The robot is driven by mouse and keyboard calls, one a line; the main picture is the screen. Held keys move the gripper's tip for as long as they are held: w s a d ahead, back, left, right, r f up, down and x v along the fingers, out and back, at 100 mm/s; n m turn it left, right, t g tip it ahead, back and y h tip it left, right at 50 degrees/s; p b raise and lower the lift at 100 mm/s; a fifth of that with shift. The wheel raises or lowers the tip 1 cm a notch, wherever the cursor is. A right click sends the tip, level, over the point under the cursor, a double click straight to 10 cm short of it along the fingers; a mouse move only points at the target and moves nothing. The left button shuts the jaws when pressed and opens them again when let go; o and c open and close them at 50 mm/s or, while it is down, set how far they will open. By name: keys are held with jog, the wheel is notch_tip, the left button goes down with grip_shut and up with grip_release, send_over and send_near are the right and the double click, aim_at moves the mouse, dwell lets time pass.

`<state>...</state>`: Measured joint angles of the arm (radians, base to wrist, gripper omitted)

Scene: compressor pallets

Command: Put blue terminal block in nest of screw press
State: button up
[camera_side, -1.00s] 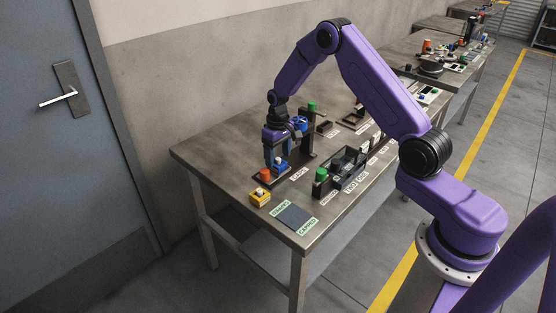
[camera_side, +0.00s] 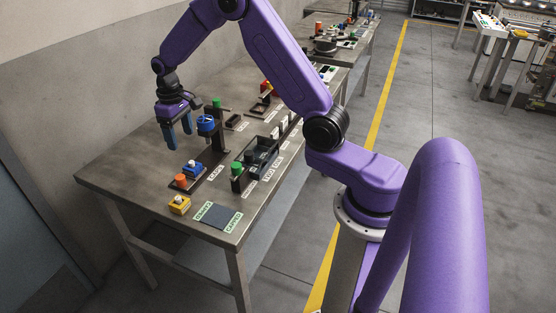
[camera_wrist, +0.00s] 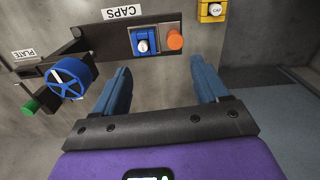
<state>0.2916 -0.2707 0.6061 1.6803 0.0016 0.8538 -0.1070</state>
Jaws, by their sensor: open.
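The blue terminal block (camera_side: 193,168), with a white top, sits upright on a dark flat base (camera_side: 210,178). It also shows in the wrist view (camera_wrist: 142,42), beside an orange cylinder (camera_wrist: 174,40). The screw press, a dark column (camera_side: 218,138) with a blue handwheel (camera_side: 206,124) and a green top, stands behind the block; its handwheel also shows in the wrist view (camera_wrist: 68,78). I cannot tell whether the dark base belongs to the press. My gripper (camera_side: 180,146) is open and empty, raised above the table and apart from the block.
A yellow block (camera_side: 179,205) sits near the front left table edge, beside a dark mat (camera_side: 218,217) with green labels. A green-topped post (camera_side: 236,178) and a dark open tray (camera_side: 262,158) stand to the right. The table's left part is clear.

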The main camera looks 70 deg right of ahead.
jog(key=s+a+r+n, duration=0.35)
jog(key=s+a, duration=0.25)
jog(key=s, duration=0.2)
jog(key=s+a+r+n, duration=0.2)
jog(key=s+a+r, duration=0.2)
jog(key=s+a, duration=0.4)
jog(key=s+d+n, duration=0.2)
jog(key=s+n, duration=0.1)
jog(key=s, duration=0.7)
jog(key=s+d+n, duration=0.2)
jog(key=s+n, duration=0.1)
jog(key=s, duration=0.8)
jog(key=shift+s+r, duration=0.15)
jog(key=shift+r, duration=0.2)
